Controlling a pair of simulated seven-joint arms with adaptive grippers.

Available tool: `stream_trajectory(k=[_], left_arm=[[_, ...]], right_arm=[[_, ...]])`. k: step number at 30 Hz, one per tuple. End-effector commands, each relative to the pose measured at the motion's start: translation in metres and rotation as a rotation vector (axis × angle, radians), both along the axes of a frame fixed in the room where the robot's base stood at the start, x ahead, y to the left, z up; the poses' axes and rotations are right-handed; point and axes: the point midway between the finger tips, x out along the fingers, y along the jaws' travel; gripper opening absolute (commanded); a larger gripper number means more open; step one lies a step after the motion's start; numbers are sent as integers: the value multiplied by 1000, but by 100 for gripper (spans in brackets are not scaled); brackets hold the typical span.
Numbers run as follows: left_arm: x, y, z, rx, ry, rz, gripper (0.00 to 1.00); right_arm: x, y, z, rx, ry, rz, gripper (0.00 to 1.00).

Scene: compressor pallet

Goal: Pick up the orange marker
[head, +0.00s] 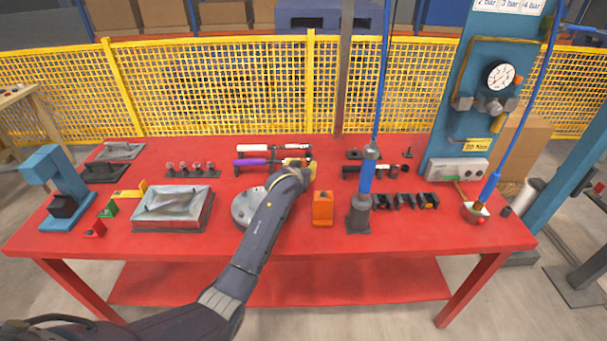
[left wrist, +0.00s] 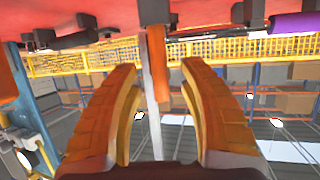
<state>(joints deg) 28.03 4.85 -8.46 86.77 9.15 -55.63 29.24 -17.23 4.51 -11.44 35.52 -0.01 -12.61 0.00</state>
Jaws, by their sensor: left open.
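My left gripper (head: 303,166) is at the back middle of the red table, with its arm reaching in from the lower left. In the left wrist view its two orange-yellow fingers (left wrist: 166,100) are spread apart. An orange rod-shaped thing (left wrist: 158,68), which looks like the orange marker, shows beyond and between the fingertips, with a dark part at its end. I cannot tell how far it is from the fingers. In the head view the hand hides this spot, so the marker is not clear there. My right gripper is not in view.
A purple marker (head: 250,162) and a white-bodied marker (head: 260,148) lie left of the hand. An orange block (head: 322,207) and a grey-blue upright tool (head: 364,190) stand to the right. A round metal plate (head: 245,207) lies under the forearm. A yellow fence (head: 220,85) runs behind.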

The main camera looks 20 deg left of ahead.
Motion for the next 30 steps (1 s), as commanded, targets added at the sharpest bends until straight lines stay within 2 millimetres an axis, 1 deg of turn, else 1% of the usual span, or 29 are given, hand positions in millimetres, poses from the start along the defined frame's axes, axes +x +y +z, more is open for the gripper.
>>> stream_trajectory(k=[3, 6, 14, 15, 26, 27, 30], left_arm=[[8, 1, -4, 0, 1, 1, 42], [12, 1, -5, 0, 0, 0, 42], [13, 1, -5, 0, 0, 0, 42], [13, 1, -5, 0, 0, 0, 45], [12, 1, -5, 0, 0, 0, 3], [12, 1, -5, 0, 0, 0, 0], [12, 1, -5, 0, 0, 0, 0]], right_arm=[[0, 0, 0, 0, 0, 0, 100], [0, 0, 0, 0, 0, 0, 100], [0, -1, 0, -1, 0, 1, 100], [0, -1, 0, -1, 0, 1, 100], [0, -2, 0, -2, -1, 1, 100], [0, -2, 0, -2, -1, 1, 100], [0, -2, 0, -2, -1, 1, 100]])
